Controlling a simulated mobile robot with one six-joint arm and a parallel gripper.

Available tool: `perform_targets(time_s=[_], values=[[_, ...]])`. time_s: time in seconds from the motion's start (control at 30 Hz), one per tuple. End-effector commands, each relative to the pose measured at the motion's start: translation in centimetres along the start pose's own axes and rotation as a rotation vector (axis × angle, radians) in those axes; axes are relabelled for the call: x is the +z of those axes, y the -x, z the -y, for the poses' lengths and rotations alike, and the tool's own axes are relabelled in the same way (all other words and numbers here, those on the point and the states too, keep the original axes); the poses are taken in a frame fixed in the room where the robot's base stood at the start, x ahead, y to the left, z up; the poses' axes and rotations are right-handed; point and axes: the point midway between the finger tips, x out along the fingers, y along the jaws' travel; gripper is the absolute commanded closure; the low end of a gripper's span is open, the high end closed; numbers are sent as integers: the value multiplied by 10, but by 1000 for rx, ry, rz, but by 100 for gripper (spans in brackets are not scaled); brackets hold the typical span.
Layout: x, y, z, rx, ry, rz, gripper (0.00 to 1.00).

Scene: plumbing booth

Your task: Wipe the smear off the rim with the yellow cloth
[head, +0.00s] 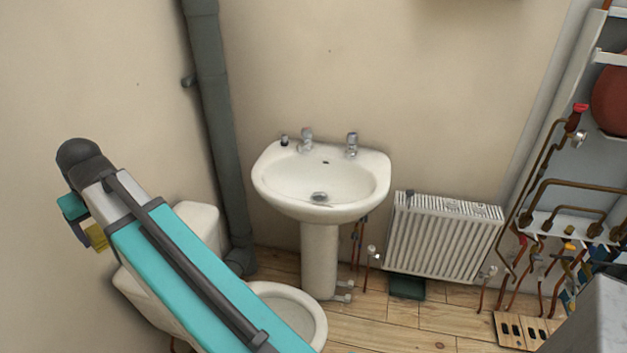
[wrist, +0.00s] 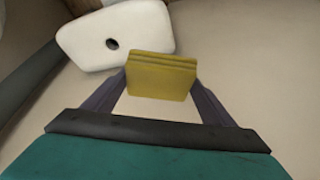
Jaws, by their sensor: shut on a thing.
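My gripper (wrist: 161,84) is shut on the yellow cloth (wrist: 161,77), a folded pad between its two dark fingers. In the head view the cloth (head: 97,237) shows partly behind my arm at the left, near the wall and held in the air. The white basin (head: 260,185) stands on a pedestal at the centre, well to the right of my gripper. The toilet bowl rim (head: 318,312) shows at the bottom, partly hidden by my arm. I cannot make out a smear on either rim.
The toilet cistern (head: 200,218) is partly behind my arm; a white slab with a dark hole (wrist: 110,44) lies beyond the cloth in the wrist view. A grey pipe (head: 212,100) runs down the wall. A radiator (head: 442,238) and copper pipework (head: 580,186) stand right.

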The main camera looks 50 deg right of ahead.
Motion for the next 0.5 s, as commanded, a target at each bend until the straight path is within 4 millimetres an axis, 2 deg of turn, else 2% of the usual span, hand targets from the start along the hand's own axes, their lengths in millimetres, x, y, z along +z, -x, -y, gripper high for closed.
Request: perform_targets(time_s=[0.27,0.37,0.5], values=[[0,-1,4,-5,12,0,40],[0,-2,-4,-8,18,0,40],[0,-6,-26,-12,28,0,40]])
